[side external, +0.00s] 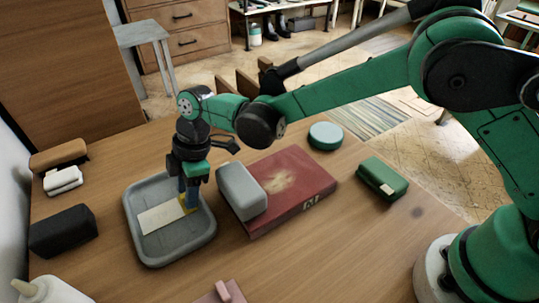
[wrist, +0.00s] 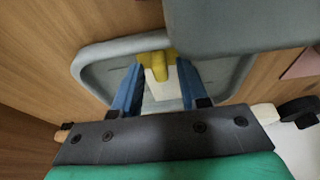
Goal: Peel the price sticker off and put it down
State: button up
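A cream rectangular sticker (side external: 162,217) lies in the grey tray (side external: 140,248), with a yellow tab (side external: 188,204) at its right end. My gripper (side external: 188,200) is down at the tray, over that tab. In the wrist view, the two blue fingers of my gripper (wrist: 158,78) stand apart on either side of the yellow tab (wrist: 158,67), and the pale sticker (wrist: 163,94) shows between them. The gripper looks open, with small gaps beside the tab's upright part. A red book (side external: 300,187) with a pale worn patch on its cover lies right of the tray.
A grey block (side external: 241,190) rests on the book's left side, close to my gripper. A green case (side external: 382,178) and a round teal tin (side external: 325,135) lie to the right. A black case (side external: 63,231), a white item (side external: 63,180) and a brown one (side external: 58,154) line the left edge.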

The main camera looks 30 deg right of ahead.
jog(key=shift+o, duration=0.5)
jog(key=shift+v, duration=2.85)
jog(key=s+d+r+m+t+h, duration=0.1)
jog(key=s+d+r+m+t, duration=0.1)
jog(key=d+r+m, duration=0.3)
jog(key=s+d+r+m+t, duration=0.1)
jog(key=s+d+m, duration=0.15)
jog(key=d, duration=0.45)
jog(key=s+d+r+m+t+h, duration=0.1)
jog(key=d+r+m+t, duration=0.15)
jog(key=d+m, duration=0.35)
jog(key=s+d+f+m+t+h, duration=0.1)
jog(key=s+d+f+m, duration=0.1)
jog(key=s+d+m, duration=0.2)
jog(key=s+d, duration=0.1)
jog(key=d, duration=0.2)
jog(key=shift+s, duration=0.35)
